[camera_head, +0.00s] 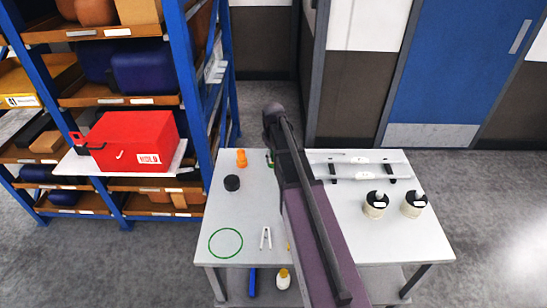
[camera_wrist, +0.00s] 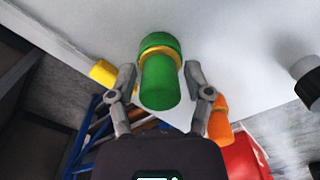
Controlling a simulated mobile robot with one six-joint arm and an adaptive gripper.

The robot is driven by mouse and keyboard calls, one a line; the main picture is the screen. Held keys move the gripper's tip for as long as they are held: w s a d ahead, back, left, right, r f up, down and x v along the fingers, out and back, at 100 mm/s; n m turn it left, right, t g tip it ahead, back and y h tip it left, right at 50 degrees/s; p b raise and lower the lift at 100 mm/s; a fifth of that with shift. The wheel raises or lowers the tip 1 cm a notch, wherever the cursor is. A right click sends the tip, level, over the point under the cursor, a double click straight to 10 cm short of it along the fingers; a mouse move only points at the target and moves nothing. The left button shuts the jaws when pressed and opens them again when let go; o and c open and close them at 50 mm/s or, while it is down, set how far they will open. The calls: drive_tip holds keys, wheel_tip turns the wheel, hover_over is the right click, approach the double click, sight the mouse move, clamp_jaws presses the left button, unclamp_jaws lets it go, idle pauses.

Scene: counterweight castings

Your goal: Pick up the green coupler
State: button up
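The green coupler (camera_wrist: 160,85), a green cylinder with a yellow band, shows in the wrist view at the white table. My gripper (camera_wrist: 161,76) is open, with one finger on each side of the coupler. Narrow gaps seem to show between the fingers and the coupler, so I see no clear grip. In the head view my arm hides nearly all of the coupler.
An orange part (camera_head: 241,158) and a black round part (camera_head: 232,183) stand on the white table (camera_head: 255,205), left of my arm. A green ring (camera_head: 226,243) lies front left. Two pale jars (camera_head: 375,205) stand right. A shelf with a red box (camera_head: 128,140) is at left.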

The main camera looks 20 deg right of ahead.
clamp_jaws()
drive_tip(key=shift+r, duration=0.2)
wheel_tip(320, 180, up, 3)
drive_tip(key=p, duration=0.3)
drive_tip(key=s, duration=0.5)
drive_tip(key=s+d+r+p, duration=0.1)
drive_tip(key=s, duration=0.4)
drive_tip(key=s+p, duration=0.1)
drive_tip(key=s, duration=0.5)
drive_tip(key=shift+d+r, duration=0.3)
drive_tip(key=shift+d, duration=0.05)
idle(0.4)
